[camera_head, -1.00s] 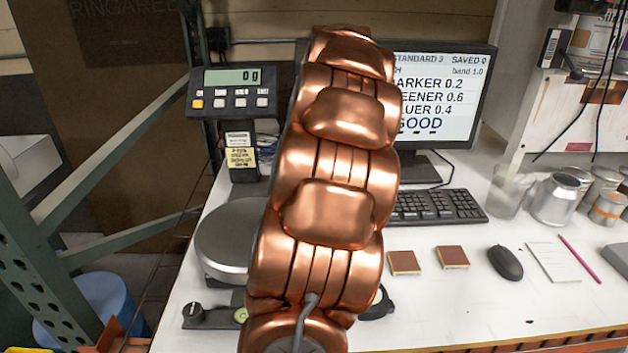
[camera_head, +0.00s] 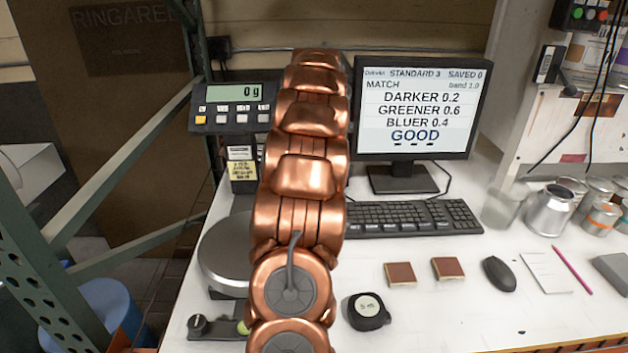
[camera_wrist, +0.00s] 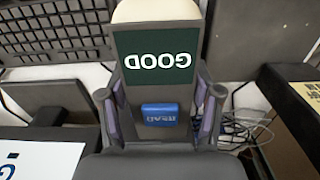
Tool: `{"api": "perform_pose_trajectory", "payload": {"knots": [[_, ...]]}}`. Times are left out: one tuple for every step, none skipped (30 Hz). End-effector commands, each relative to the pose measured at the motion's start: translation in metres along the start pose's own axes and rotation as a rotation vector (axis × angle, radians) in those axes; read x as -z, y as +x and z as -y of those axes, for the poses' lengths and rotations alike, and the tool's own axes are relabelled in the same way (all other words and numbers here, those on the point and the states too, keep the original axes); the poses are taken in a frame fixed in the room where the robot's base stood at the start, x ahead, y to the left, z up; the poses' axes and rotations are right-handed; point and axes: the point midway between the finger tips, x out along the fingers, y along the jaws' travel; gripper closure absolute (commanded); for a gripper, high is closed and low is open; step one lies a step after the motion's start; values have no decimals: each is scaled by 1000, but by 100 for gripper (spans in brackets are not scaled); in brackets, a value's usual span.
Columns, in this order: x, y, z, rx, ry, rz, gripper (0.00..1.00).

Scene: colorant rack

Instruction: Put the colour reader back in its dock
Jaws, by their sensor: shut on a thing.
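The colour reader (camera_wrist: 160,85) fills the middle of the wrist view. It is a dark grey body with a pale rounded end, a dark green screen reading GOOD upside down, and a blue READ button. My gripper (camera_wrist: 160,108) is shut on it, with one finger along each side. In the head view my copper arm hides the gripper and the reader.
A monitor (camera_head: 415,120) and keyboard (camera_head: 415,217) stand behind the arm. A scale with a round pan (camera_head: 222,255) and display (camera_head: 235,105) is left. Cables (camera_wrist: 240,130) lie behind the reader.

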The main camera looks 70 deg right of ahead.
Motion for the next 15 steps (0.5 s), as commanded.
{"api": "perform_pose_trajectory", "payload": {"knots": [[5, 0, 1, -1, 0, 2, 100], [8, 0, 2, -1, 1, 3, 100], [10, 1, 2, 0, 1, 3, 100], [12, 1, 3, 0, 1, 3, 100], [14, 1, 4, 0, 1, 2, 100], [16, 1, 4, 0, 1, 1, 100], [17, 1, 4, 0, 1, 0, 100], [18, 1, 4, 0, 1, -1, 100], [19, 1, 5, 0, 1, -2, 100], [19, 1, 5, 0, 1, -2, 100], [20, 1, 5, 0, 1, -2, 100], [20, 1, 5, 0, 1, -2, 100], [20, 1, 5, 0, 1, -2, 100], [21, 1, 5, 0, 1, -2, 100], [22, 1, 5, 0, 1, -2, 100]]}}
